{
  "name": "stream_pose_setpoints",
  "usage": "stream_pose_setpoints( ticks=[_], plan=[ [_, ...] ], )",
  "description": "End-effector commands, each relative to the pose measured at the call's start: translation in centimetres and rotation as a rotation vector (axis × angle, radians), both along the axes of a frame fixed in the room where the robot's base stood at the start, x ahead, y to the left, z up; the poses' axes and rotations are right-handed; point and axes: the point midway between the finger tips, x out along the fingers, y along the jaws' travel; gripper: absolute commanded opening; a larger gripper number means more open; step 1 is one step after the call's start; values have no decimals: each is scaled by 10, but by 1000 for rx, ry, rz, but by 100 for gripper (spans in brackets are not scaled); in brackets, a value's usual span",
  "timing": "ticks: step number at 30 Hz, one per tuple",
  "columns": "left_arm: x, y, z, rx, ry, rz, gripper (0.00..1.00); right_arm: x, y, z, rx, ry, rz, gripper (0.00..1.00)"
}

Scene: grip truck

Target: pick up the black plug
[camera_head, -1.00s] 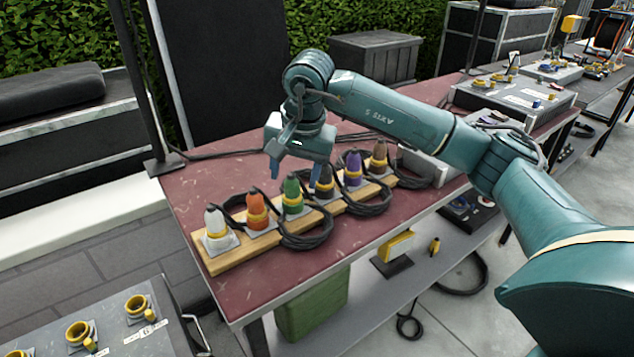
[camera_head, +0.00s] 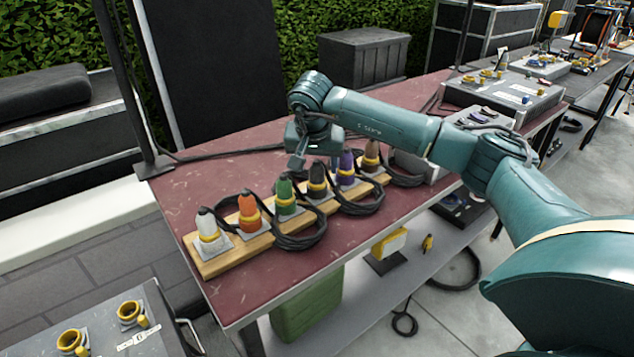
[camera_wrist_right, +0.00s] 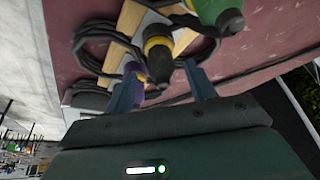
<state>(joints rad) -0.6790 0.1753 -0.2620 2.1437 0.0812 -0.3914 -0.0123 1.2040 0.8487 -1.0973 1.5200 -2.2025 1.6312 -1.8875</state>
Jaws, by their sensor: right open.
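The black plug (camera_head: 317,182) stands upright in a wooden strip on the red table, with a yellow ring near its base. It is between the green plug (camera_head: 286,193) and the purple plug (camera_head: 346,166). My right gripper (camera_head: 316,160) is open just behind and above it in the head view. In the right wrist view, the black plug (camera_wrist_right: 158,57) shows ahead, between the two open fingers (camera_wrist_right: 162,70), not gripped. The left finger partly covers the purple plug (camera_wrist_right: 133,75). The green plug (camera_wrist_right: 222,14) is beyond the right finger. My left gripper is not in view.
White (camera_head: 207,226), orange (camera_head: 249,209) and brown plugs (camera_head: 371,152) share the wooden strip (camera_head: 235,252). Black cable coils (camera_head: 300,238) lie along its front. A black stand (camera_head: 152,168) is at the table's left edge. The red tabletop (camera_head: 232,172) behind the strip is mostly clear.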

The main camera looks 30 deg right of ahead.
Motion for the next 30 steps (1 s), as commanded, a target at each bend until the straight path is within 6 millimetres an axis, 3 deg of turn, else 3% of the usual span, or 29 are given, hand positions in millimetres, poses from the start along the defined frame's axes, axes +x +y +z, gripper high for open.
stream_pose_setpoints(
  ticks=[6, 14, 30],
  plan=[
    [0, 1, 2, 8, -2, -1, 49, 9, -6, -24, 1, 1, 0, 55],
    [1, 1, 3, 10, -4, -1, 49, 10, -7, -26, 1, -1, 0, 55],
    [2, 1, 4, 7, -8, -1, 49, 10, -7, -26, 1, -1, 0, 11]
  ],
)
